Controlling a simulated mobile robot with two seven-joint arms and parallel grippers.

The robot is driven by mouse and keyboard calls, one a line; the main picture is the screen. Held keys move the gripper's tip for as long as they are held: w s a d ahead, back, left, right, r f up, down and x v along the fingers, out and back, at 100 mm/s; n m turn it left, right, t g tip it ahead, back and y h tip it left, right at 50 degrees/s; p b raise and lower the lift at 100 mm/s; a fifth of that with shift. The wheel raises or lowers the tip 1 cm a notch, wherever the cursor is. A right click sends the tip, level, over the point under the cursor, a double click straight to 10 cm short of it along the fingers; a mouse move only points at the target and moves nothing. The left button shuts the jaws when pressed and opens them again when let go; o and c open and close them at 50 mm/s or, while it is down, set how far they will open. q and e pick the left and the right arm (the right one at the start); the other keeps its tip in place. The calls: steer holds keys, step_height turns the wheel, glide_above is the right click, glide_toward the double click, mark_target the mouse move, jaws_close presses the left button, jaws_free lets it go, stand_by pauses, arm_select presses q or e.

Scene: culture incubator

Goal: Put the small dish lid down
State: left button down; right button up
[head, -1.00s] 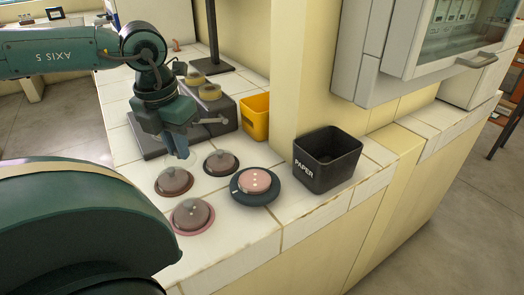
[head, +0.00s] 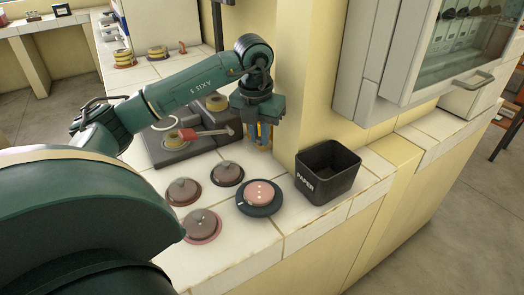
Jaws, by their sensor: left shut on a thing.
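A pink dish (head: 262,191) with pale dots sits on a dark round stand (head: 244,207), to the front of the gripper. Three dishes with knobbed lids stand to its left: one at the left (head: 183,192), one behind (head: 227,173) and one on a pink base in front (head: 202,226). My right gripper is not in view.
A black bin marked PAPER (head: 316,191) stands right of the round stand. A grey block (head: 160,153) with yellow rolls and a red-handled thing stands behind the dishes. Bare tiles lie around the front dishes.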

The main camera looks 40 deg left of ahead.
mark_target(260, 144)
arm_select(q)
step_height(260, 144, down, 3)
steer(key=shift+w+f, duration=0.1)
steer(key=shift+w, duration=0.05)
step_height(260, 144, down, 3)
steer(key=shift+f, duration=0.2)
steer(key=shift+w+f, duration=0.2)
steer(key=shift+f, duration=0.05)
steer(key=shift+f, duration=0.2)
steer(key=c, duration=1.4)
jaws_free()
steer(key=shift+r, duration=0.1)
